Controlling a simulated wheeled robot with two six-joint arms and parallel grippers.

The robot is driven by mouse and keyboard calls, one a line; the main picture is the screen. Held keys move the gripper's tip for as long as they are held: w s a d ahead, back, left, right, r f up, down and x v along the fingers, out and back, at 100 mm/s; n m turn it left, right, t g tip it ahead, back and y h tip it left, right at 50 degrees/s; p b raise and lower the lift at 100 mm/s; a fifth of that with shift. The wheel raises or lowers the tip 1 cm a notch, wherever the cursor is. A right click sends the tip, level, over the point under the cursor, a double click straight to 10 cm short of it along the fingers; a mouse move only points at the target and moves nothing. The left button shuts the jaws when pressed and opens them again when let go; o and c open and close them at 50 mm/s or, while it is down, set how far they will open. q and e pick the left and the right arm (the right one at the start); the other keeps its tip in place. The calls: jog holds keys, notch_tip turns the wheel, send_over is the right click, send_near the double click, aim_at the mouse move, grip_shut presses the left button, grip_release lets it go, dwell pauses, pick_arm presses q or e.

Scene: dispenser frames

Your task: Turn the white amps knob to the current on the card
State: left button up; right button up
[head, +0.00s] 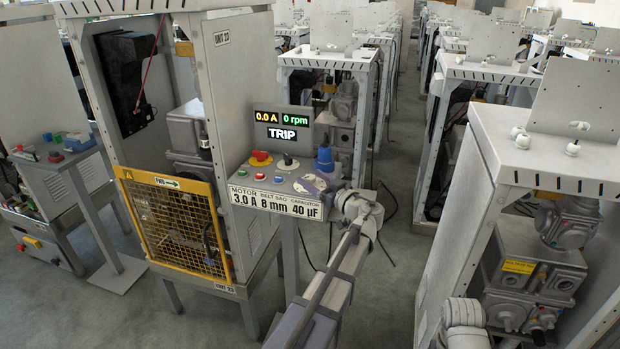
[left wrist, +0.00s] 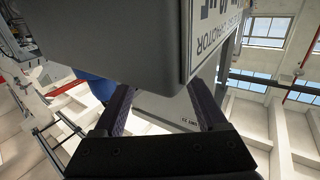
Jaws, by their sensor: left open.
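I cannot tell for certain which is the amps knob; no setting is readable. The card (head: 275,202) reads motor 3.0 A, belt sag 8 mm, capacitor 40 µF. My left gripper (head: 325,184) is at the panel's right front corner, its fingers hard to make out. In the left wrist view its open dark fingers (left wrist: 163,105) stand apart below the panel corner (left wrist: 125,45), with nothing visibly held. My right gripper is not in view.
Another frame (head: 470,185) stands right, across open floor.

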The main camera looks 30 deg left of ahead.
pick_arm(q)
jog(key=shift+x, duration=0.8)
grip_shut()
